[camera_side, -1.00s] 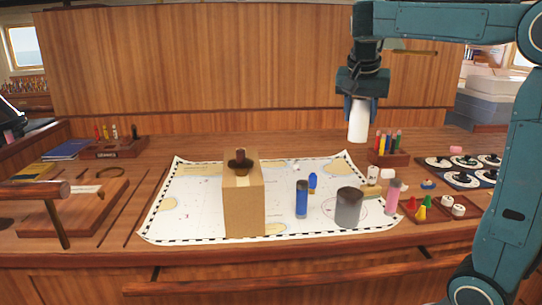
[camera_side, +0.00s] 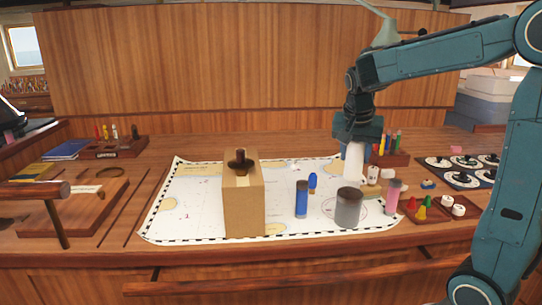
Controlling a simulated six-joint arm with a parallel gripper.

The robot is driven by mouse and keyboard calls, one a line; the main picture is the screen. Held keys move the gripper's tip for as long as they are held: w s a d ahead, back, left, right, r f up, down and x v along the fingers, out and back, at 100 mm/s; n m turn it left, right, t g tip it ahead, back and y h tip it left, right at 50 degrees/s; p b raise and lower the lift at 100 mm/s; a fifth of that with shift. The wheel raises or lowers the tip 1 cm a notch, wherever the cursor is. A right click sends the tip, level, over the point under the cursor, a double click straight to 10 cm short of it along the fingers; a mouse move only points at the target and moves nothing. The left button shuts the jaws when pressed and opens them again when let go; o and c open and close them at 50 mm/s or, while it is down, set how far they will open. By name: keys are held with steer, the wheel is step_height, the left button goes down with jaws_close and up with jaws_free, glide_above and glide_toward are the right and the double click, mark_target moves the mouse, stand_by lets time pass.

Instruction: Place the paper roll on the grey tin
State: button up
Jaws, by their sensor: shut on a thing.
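The white paper roll (camera_side: 353,165) hangs upright below my gripper (camera_side: 355,147), which is shut on it. The grey tin (camera_side: 348,208) stands on the chart, a dark-topped grey cylinder. In the picture the roll's lower end is just above the tin's top and lines up with it. The side view does not clearly show whether they touch or how they line up in depth.
A blue cylinder (camera_side: 302,199) and a tall cardboard box (camera_side: 243,203) stand left of the tin. A pink cylinder (camera_side: 393,197) stands to its right, beside a wooden tray (camera_side: 431,212) with small coloured pieces. A pencil holder (camera_side: 391,158) is behind. The chart's left part (camera_side: 190,205) is clear.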

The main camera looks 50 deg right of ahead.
mark_target(353, 168)
steer(key=shift+f, duration=2.1)
steer(key=shift+f, duration=0.15)
steer(key=o, duration=1.2)
steer(key=v, duration=1.2)
steer(key=shift+s, duration=0.1)
